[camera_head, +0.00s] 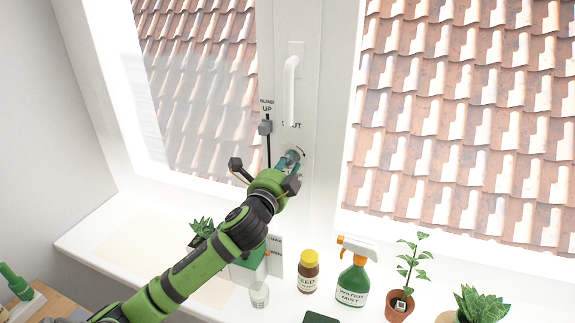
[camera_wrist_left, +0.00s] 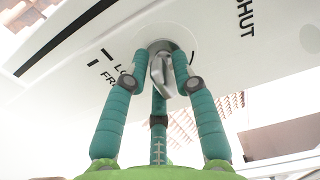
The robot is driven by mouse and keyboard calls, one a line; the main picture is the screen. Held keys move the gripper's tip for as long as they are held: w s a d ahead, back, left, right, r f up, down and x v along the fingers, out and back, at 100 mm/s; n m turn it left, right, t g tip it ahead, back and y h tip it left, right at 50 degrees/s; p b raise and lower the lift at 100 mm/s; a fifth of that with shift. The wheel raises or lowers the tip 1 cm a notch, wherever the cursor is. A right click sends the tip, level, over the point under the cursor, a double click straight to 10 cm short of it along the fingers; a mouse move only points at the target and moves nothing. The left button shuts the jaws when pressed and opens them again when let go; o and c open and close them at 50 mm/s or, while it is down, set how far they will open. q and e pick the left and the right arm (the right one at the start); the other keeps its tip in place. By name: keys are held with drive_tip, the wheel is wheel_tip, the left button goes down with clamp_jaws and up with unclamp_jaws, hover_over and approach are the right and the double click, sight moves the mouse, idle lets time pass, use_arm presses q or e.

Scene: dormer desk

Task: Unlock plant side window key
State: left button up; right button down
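The silver window key (camera_wrist_left: 163,72) sits in a round lock on the white window frame, seen up close in the left wrist view. My left gripper (camera_wrist_left: 160,65) has its teal fingertips around the key, close against its sides, with a third finger below. In the head view my left gripper (camera_head: 288,162) is at the lock under the white window handle (camera_head: 291,90), and its fingers mostly hide the key. Marks beside the lock begin "LO" and "FR", partly covered by a finger. My right gripper is not in view.
A blind cord with a grey block (camera_head: 265,127) hangs just left of the lock. On the sill stand a yellow-capped bottle (camera_head: 308,273), a spray bottle (camera_head: 353,285), a potted seedling (camera_head: 402,290), a clear glass (camera_head: 260,295) and succulents (camera_head: 480,303). Open air surrounds the handle.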

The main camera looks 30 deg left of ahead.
use_arm(q)
clamp_jaws()
drive_tip(key=shift+n, duration=0.3)
drive_tip(key=n, duration=0.3)
drive_tip(key=shift+n+p, duration=0.3)
drive_tip(key=shift+p, duration=0.05)
drive_tip(key=n+p, duration=0.1)
drive_tip(key=n, duration=0.3)
drive_tip(key=shift+d+n, duration=0.15)
drive_tip(key=shift+n, duration=0.15)
drive_tip(key=n+p, duration=0.2)
drive_tip(key=n, duration=0.2)
drive_tip(key=shift+r+n, duration=0.15)
drive_tip(key=shift+n, duration=0.15)
drive_tip(key=shift+d+n+p, duration=0.1)
drive_tip(key=shift+n+p, duration=0.8)
drive_tip(key=shift+n, duration=1.4)
drive_tip(key=o, duration=0.7)
unclamp_jaws()
